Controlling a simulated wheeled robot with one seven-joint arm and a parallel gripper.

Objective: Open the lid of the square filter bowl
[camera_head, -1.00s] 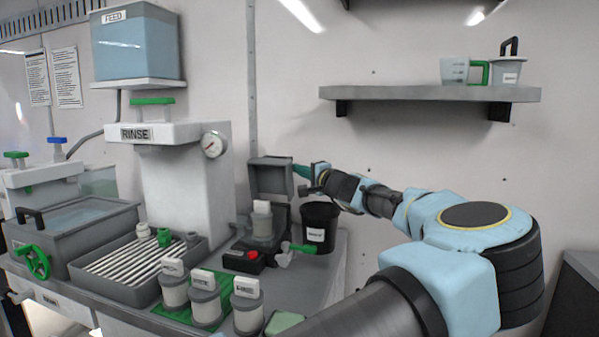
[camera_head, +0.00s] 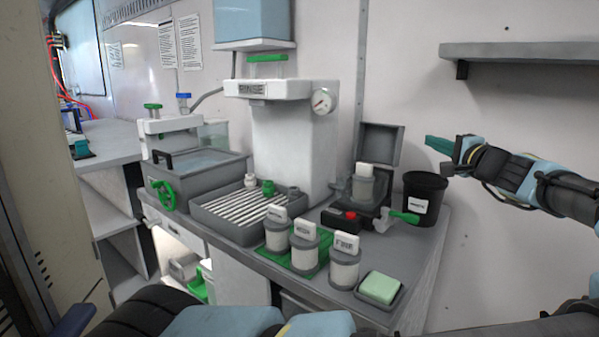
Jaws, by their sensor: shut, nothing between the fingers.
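The grey square lid (camera_head: 379,144) stands raised, about upright, at the back right of the counter. Below it is the grey square filter bowl (camera_head: 343,191), partly hidden by a grey cylinder (camera_head: 363,189) with a white tag. I cannot tell whether the cylinder sits inside the bowl. My gripper (camera_head: 430,143), with green fingers, is to the right of the lid, above the black bin. A gap shows between its tips and the lid. Its fingers are shut and it holds nothing.
A black labelled bin (camera_head: 423,200) stands right of the bowl. A base with a red button (camera_head: 350,215) and a green-handled valve (camera_head: 403,216) are in front. Tagged filter cups (camera_head: 305,250) and a green sponge (camera_head: 380,287) line the front edge. A white rinse unit (camera_head: 290,140) stands left.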

